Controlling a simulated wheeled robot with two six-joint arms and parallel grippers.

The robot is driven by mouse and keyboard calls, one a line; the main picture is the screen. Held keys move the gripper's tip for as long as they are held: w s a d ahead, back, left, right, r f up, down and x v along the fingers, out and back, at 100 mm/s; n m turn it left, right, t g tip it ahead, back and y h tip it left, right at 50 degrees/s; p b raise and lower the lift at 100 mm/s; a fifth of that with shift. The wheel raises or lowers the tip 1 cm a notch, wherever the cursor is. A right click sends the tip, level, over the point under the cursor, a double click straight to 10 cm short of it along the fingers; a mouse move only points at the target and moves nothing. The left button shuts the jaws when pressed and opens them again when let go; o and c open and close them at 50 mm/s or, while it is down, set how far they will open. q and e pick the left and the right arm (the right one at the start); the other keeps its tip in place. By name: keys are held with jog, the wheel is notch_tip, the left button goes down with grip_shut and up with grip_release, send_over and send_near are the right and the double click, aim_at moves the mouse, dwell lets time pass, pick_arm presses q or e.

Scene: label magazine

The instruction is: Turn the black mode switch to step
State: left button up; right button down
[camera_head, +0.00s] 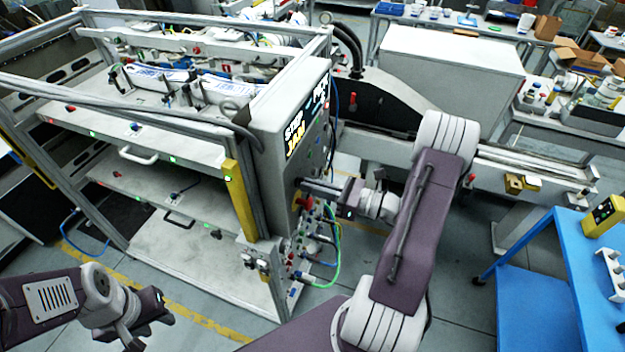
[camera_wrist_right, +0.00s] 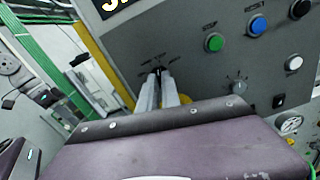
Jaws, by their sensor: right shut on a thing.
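The black mode switch (camera_wrist_right: 158,71) is on the grey front of the control panel (camera_wrist_right: 195,65) in the right wrist view, with small labels around its top that are too blurred to read. My right gripper (camera_wrist_right: 161,88) has its two pale fingers closed around the switch, which shows only as a dark sliver between the tips. In the head view the right gripper (camera_head: 304,186) reaches the panel from the right, and the switch is hidden there. My left gripper (camera_head: 150,318) hangs at the lower left, away from the panel; its fingers are not clear.
Right of the switch are a grey rotary knob (camera_wrist_right: 237,86), a green button (camera_wrist_right: 214,42), a blue button (camera_wrist_right: 258,26) and a white button (camera_wrist_right: 293,63). A lit display (camera_head: 295,137) is on the panel. A yellow post (camera_head: 238,200) stands left. A blue cart (camera_head: 540,285) is at right.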

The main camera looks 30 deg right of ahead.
jog(key=shift+r+m+p, duration=0.15)
jog(key=shift+m+p, duration=0.45)
jog(key=shift+m, duration=0.4)
jog(key=c, duration=1.6)
grip_release()
jog(key=shift+o, duration=0.2)
jog(key=b+v, duration=0.3)
jog(key=v, duration=0.6)
jog(key=shift+b, duration=0.4)
